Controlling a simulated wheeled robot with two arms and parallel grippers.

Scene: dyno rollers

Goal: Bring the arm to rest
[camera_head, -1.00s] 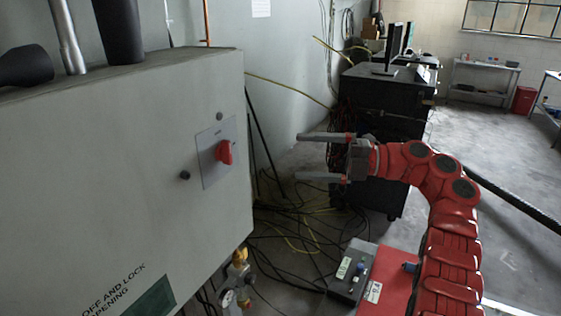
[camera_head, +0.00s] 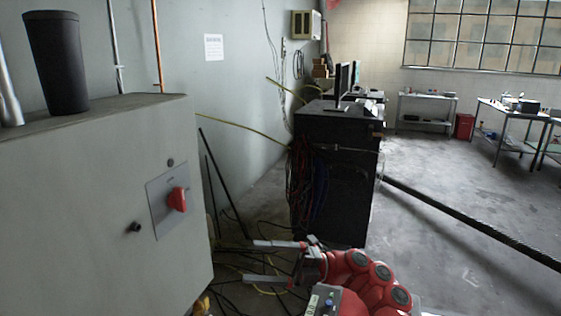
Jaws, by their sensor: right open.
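My right gripper (camera_head: 262,262) is at the lower middle of the head view, on the end of my red arm (camera_head: 362,283). Its two grey fingers point left and stand wide apart, with nothing between them. The fingers are clear of the grey cabinet (camera_head: 90,210) on the left, with a gap to its right edge. The red rotary switch (camera_head: 177,200) on the cabinet's plate is up and left of the fingers. My left gripper does not show.
A black equipment cabinet (camera_head: 338,160) with monitors stands behind the arm. Cables (camera_head: 240,298) lie on the floor below the gripper. A black tumbler (camera_head: 58,62) stands on the grey cabinet. A thick black hose (camera_head: 470,219) crosses the right floor, which is otherwise largely open.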

